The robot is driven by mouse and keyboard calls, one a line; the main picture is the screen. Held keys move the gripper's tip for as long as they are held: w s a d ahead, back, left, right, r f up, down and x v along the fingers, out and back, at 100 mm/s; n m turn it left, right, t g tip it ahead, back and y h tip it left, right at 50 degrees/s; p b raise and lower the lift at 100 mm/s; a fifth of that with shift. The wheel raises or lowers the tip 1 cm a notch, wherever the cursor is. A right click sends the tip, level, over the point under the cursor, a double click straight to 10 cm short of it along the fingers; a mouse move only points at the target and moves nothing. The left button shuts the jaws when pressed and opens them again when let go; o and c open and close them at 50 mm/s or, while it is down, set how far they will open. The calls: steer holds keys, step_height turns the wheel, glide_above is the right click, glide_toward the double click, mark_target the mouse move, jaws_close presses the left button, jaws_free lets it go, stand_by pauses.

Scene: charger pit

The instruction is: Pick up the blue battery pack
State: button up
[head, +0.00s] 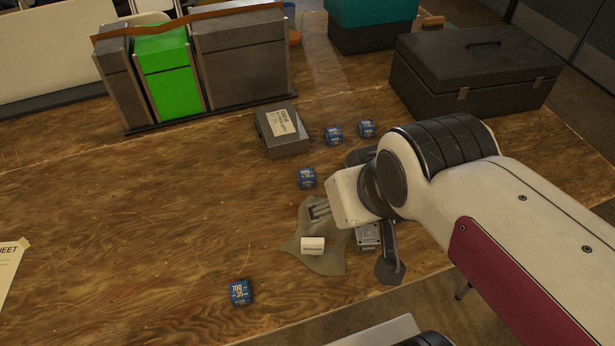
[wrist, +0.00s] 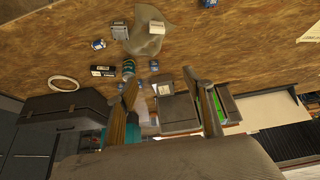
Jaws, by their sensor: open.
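Several small blue blocks with pale print lie on the wooden table; I cannot tell which is the battery pack. One block (head: 240,291) is alone at the front and also shows at the top edge of the wrist view (wrist: 209,3). Another block (head: 306,178) sits just beyond the grey cloth and shows in the wrist view (wrist: 154,65). Two more, a middle block (head: 334,135) and a right block (head: 367,128), lie farther back. A further blue item (wrist: 98,44) lies beside a grey device. My gripper (wrist: 162,80) is open and empty, its fingers apart, above the table.
The grey cloth (head: 325,264) carries a white block (head: 313,245); the grey device (head: 367,237) is beside it. A grey labelled box (head: 283,132), upright bins (head: 165,70) and a black toolbox (head: 475,70) stand behind. The table's left middle is clear.

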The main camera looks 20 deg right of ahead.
steer(key=w+f+t, duration=0.2)
steer(key=w+f, duration=0.1)
steer(key=w, duration=1.1)
steer(key=m+t+h, duration=0.1)
steer(key=t+h, duration=0.1)
steer(key=t, duration=0.3)
glide_above(307, 178)
step_height(307, 178, down, 20)
steer(key=f, duration=0.1)
steer(key=shift+s+f+m, duration=0.3)
steer(key=shift+s+f, duration=0.15)
steer(key=shift+f, duration=0.25)
steer(key=shift+f, duration=0.1)
steer(key=shift+f, duration=1.85)
